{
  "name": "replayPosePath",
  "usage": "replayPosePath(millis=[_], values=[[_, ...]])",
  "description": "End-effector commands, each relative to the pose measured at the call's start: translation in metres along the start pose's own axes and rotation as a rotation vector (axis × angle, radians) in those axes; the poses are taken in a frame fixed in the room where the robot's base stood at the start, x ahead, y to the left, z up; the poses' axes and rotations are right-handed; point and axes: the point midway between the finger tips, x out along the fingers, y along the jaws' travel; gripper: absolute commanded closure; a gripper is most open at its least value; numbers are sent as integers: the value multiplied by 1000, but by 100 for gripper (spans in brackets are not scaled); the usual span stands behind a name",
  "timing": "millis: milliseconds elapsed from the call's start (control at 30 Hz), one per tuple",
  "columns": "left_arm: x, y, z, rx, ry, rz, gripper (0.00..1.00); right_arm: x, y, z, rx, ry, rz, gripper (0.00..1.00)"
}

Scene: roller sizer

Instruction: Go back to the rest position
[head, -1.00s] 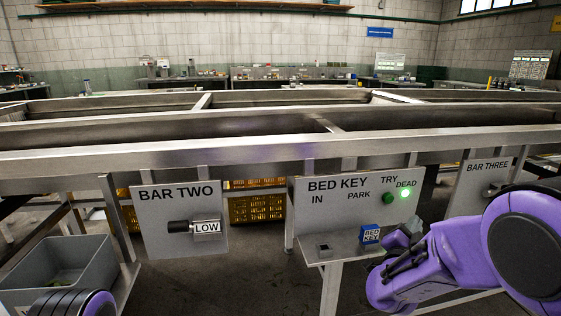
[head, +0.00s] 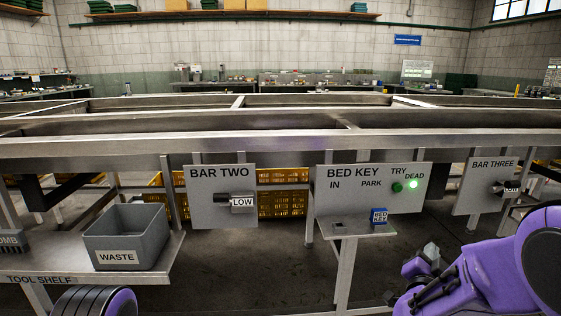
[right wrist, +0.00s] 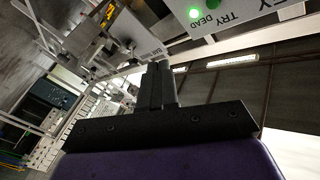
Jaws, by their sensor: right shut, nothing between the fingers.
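My right gripper (head: 428,254) is at the lower right of the head view, below and to the right of the bed key panel. In the right wrist view its fingers (right wrist: 157,84) are together with nothing between them. The bed key panel (head: 345,190) has IN, PARK, TRY and DEAD marks, and the green lamp by DEAD (head: 413,184) is lit. Only a purple and dark part of my left arm shows at the lower left; its gripper is out of view.
A grey WASTE bin (head: 125,238) stands on the tool shelf (head: 60,268) at the left. The BAR TWO panel (head: 221,184) and BAR THREE panel (head: 483,188) hang from the long metal frame (head: 270,145). The floor between the bin and the ledge is open.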

Motion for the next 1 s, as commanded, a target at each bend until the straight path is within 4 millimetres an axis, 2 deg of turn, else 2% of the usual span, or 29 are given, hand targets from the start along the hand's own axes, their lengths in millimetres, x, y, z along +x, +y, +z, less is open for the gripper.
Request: replayPosePath(millis=[267, 367, 467, 567, 600, 700, 833, 1000], values=[[0, 0, 0, 0, -1, 0, 49, -28, 45, 64, -112, -203, 25, 100], [0, 0, 0, 0, -1, 0, 49, -47, 70, 95, -163, -303, 44, 100], [0, 0, 0, 0, -1, 0, 49, -74, 103, 128, -222, -424, 74, 100], [0, 0, 0, 0, -1, 0, 49, -116, 147, 166, -295, -581, 117, 100], [0, 0, 0, 0, -1, 0, 49, -137, 167, 180, -327, -651, 139, 100], [0, 0, 0, 0, -1, 0, 49, -190, 214, 205, -394, -815, 197, 100], [0, 0, 0, 0, -1, 0, 49, -252, 262, 221, -461, -977, 267, 100], [0, 0, 0, 0, -1, 0, 49, -320, 316, 225, -528, -1129, 371, 100]])
